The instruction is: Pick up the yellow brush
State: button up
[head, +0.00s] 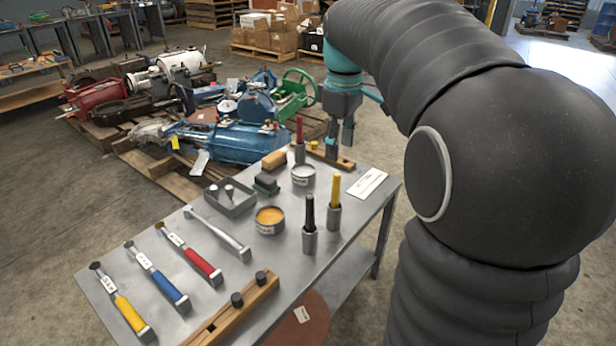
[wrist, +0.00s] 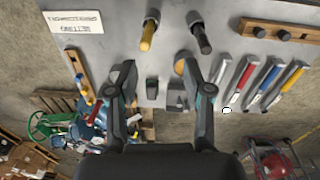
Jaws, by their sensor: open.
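A yellow-handled brush (head: 335,189) stands upright in a grey metal cup (head: 333,217) near the right edge of the table. In the wrist view the yellow handle (wrist: 147,37) shows above centre, with its cup (wrist: 152,14) behind it. My gripper (head: 340,139) is at the table's far end, beyond the yellow brush and apart from it. Its jaws are spread and empty in the wrist view (wrist: 160,82). A black-handled brush (head: 309,214) stands in another cup nearer the front, and a red-handled one (head: 299,130) in a cup at the far end.
The grey table (head: 180,255) also bears an orange tin (head: 270,219), a white tin (head: 303,175), a grey tray (head: 232,208), wooden racks (head: 240,312) and a sign (head: 367,183). Several handled tools lie at left, one yellow (head: 130,315). Machinery on pallets (head: 240,143) stands beyond.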

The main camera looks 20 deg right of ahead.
aim_at(336, 187)
jog(key=shift+n+g, duration=0.3)
jog(key=shift+n, duration=0.2)
jog(key=w+f, duration=0.1)
jog(key=f, duration=0.2)
jog(key=d+f+b, duration=0.1)
jog(key=f, duration=0.2)
jog(key=w+d+f, duration=0.1)
jog(key=f, duration=0.2)
jog(key=shift+w, duration=0.35)
jog(key=f, duration=0.2)
jog(key=f+b, duration=0.1)
jog(key=f, duration=0.1)
jog(key=shift+w+a, duration=0.35)
jog(key=shift+f, duration=0.6)
grip_shut()
